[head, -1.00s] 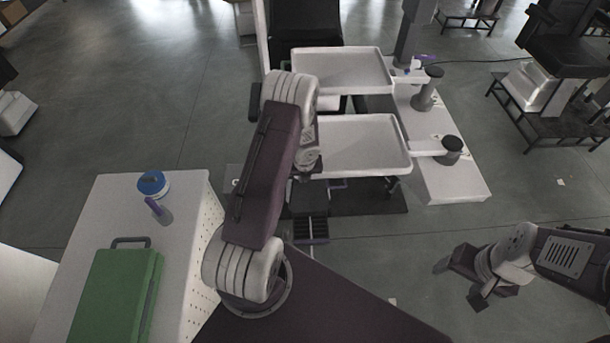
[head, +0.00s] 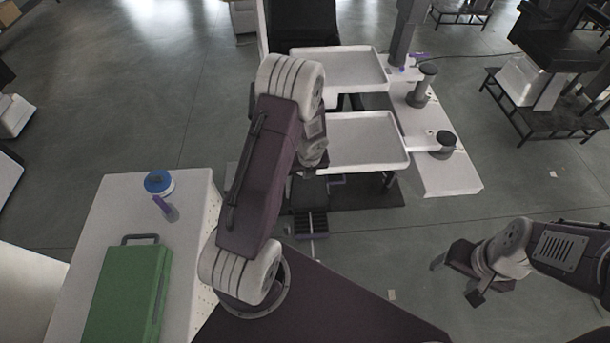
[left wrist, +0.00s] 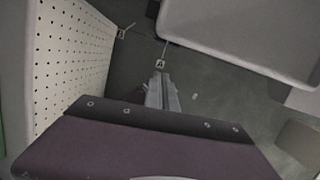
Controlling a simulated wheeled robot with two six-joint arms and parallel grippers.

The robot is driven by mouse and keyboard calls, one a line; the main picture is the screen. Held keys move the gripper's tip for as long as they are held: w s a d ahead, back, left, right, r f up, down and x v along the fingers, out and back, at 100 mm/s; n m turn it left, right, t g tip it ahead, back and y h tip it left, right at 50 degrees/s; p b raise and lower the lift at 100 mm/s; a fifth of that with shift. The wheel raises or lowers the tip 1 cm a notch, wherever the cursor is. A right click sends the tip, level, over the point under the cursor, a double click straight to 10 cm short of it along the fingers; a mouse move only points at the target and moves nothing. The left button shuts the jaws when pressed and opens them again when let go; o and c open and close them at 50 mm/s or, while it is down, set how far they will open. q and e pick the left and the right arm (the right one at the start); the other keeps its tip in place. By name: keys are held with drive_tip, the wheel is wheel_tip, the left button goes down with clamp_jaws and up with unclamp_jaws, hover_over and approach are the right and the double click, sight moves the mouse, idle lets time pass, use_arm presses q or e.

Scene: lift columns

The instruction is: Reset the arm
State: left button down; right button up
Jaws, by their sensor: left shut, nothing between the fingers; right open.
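My left arm (head: 262,185) rises through the middle of the head view, bent at its pale upper joint. Its gripper is hidden behind the arm there. In the left wrist view, my left gripper (left wrist: 161,92) shows as narrow grey fingers, shut and empty, pointing down over the floor. My right gripper (head: 455,279) hangs at the lower right of the head view, open and empty above bare floor.
Two white trays (head: 368,165) stand one behind the other ahead. A white perforated cabinet (head: 190,215) at lower left holds a green case (head: 128,290), a blue-lidded container (head: 159,183) and a purple-topped item (head: 165,206). A white platform with dark posts (head: 445,165) stands right.

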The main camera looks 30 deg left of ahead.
use_arm(q)
drive_tip(key=d+n+t+b, duration=0.25)
drive_tip(key=d+b, duration=0.25)
drive_tip(key=b, duration=0.8)
drive_tip(key=s+d+n+g+h+b, duration=0.1)
drive_tip(key=s+d+n, duration=0.1)
drive_tip(key=s+n, duration=0.5)
drive_tip(key=s+d+f+n+g+h+b, duration=0.1)
drive_tip(key=s+n, duration=0.7)
drive_tip(key=n, duration=1.1)
drive_tip(key=shift+s+d+f+g+b, duration=0.3)
drive_tip(key=shift+d+g+b, duration=0.25)
drive_tip(key=shift+d, duration=0.6)
use_arm(e)
wheel_tip(320, 180, down, 16)
drive_tip(key=shift+r, duration=0.25)
drive_tip(key=shift+s, duration=0.15)
